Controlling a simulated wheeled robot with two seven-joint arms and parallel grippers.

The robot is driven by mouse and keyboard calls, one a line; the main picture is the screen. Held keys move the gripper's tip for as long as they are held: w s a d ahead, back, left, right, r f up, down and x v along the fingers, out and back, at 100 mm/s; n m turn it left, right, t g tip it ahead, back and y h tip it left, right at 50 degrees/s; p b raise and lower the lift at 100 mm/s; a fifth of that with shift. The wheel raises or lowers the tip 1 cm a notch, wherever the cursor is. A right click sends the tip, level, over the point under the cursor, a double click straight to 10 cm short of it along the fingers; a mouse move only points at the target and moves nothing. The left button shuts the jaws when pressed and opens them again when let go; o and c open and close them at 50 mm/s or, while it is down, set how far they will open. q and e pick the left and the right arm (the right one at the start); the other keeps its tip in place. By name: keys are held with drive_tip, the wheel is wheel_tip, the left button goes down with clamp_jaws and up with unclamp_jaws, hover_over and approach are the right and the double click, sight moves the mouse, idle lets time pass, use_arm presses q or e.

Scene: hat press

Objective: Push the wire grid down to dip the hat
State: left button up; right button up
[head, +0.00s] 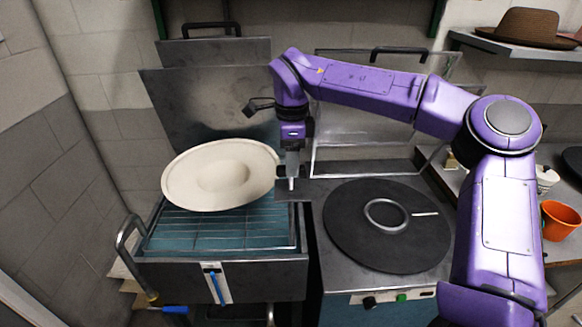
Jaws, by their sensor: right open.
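A cream, wide-brimmed hat (218,176) sits over the wire grid (225,232), its brim tilted a little. The wire grid lies at the top of a metal tank with blue-green liquid or lining below it. My right gripper (291,184) points down just right of the hat's brim, near the tank's back right corner. It holds nothing that I can see. Whether it touches the brim or the grid frame cannot be told. My left gripper is not in view.
Right of the tank stands a round black plate (387,245) with a metal ring (386,214) on it. Raised metal lids stand behind both. A brown hat (520,26) lies on a shelf, and an orange pot (559,220) stands at the far right.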

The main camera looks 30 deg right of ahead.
drive_tip(key=f, duration=0.3)
drive_tip(key=shift+w+f, duration=0.2)
drive_tip(key=shift+w, duration=0.2)
drive_tip(key=shift+s, duration=0.3)
drive_tip(key=shift+c, duration=0.3)
drive_tip(key=shift+w, duration=0.1)
clamp_jaws()
drive_tip(key=b, duration=0.9)
hover_over(292, 245)
drive_tip(key=f, duration=2.2)
drive_tip(key=shift+w, duration=0.3)
drive_tip(key=shift+s+f, duration=0.1)
drive_tip(key=shift+f, duration=0.1)
drive_tip(key=shift+f, duration=0.1)
